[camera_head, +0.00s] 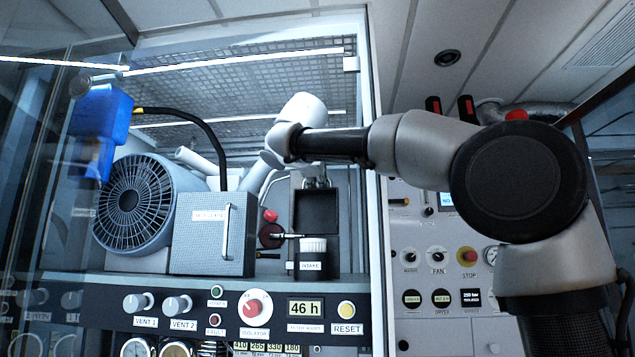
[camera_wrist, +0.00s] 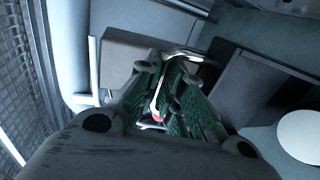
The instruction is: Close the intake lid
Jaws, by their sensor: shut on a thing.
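The intake box (camera_head: 311,265) stands on the ledge with its label facing out and a white ribbed cylinder (camera_head: 313,245) in its mouth. Its dark lid (camera_head: 316,212) stands open, roughly upright, behind the mouth. In the wrist view, my gripper (camera_wrist: 172,88) has its green-padded fingers closed around a thin metal handle (camera_wrist: 186,54), which appears to belong to the lid. A dark panel edge (camera_wrist: 262,90) and the white cylinder top (camera_wrist: 300,135) lie to the right.
A grey box with a vertical handle (camera_head: 208,232) and a round fan (camera_head: 132,203) stand left of the intake. A red knob (camera_head: 270,215) is close beside the lid. The control panel (camera_head: 330,333) runs below the ledge. A frame post (camera_head: 376,240) stands to the right.

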